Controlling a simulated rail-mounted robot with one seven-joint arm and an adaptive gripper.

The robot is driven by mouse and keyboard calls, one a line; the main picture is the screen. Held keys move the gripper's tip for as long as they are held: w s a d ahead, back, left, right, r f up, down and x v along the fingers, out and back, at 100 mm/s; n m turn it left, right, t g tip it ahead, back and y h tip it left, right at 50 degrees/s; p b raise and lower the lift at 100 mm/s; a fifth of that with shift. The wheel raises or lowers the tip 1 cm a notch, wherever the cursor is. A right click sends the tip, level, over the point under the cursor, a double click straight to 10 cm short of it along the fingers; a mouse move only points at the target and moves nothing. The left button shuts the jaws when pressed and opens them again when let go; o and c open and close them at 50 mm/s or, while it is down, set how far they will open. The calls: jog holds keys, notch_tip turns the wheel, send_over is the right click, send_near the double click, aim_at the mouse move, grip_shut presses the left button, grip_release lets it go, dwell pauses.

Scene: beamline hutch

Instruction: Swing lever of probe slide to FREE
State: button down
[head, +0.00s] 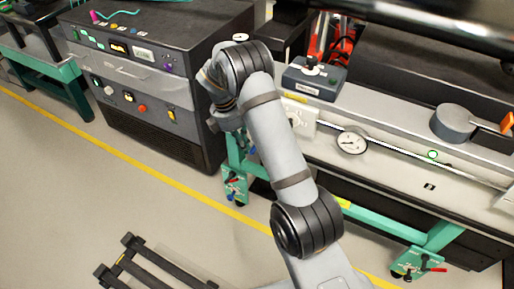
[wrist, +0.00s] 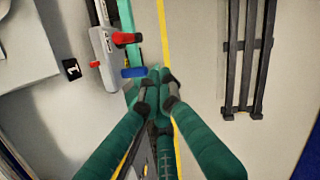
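My gripper (wrist: 159,74) points down in the wrist view, its two green fingertips together with nothing visible between them. Just left of the tips is a blue handle (wrist: 133,72), and above it a red handle (wrist: 126,38), both at a grey block (wrist: 104,45). A smaller red tip (wrist: 95,64) shows on the block's left side. I cannot tell which handle, if any, is the probe slide's lever, and no FREE marking is readable. In the head view my arm hides the gripper; small red and blue handles show at the bench's left foot (head: 234,186).
A green-framed bench (head: 430,240) carries a dial gauge (head: 352,142) and a grey cylinder (head: 453,122). A dark cabinet (head: 180,125) stands left. A black frame (wrist: 248,60) lies on the floor beyond the yellow line (wrist: 163,30). A card marked 1 (wrist: 71,69) is left of the block.

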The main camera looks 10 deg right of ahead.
jog(key=shift+s+d+f, duration=0.15)
jog(key=shift+d+f, duration=0.05)
jog(key=shift+d, duration=0.85)
jog(key=shift+s+d+f, duration=0.15)
jog(key=shift+d, duration=0.9)
jog(key=shift+a, duration=0.15)
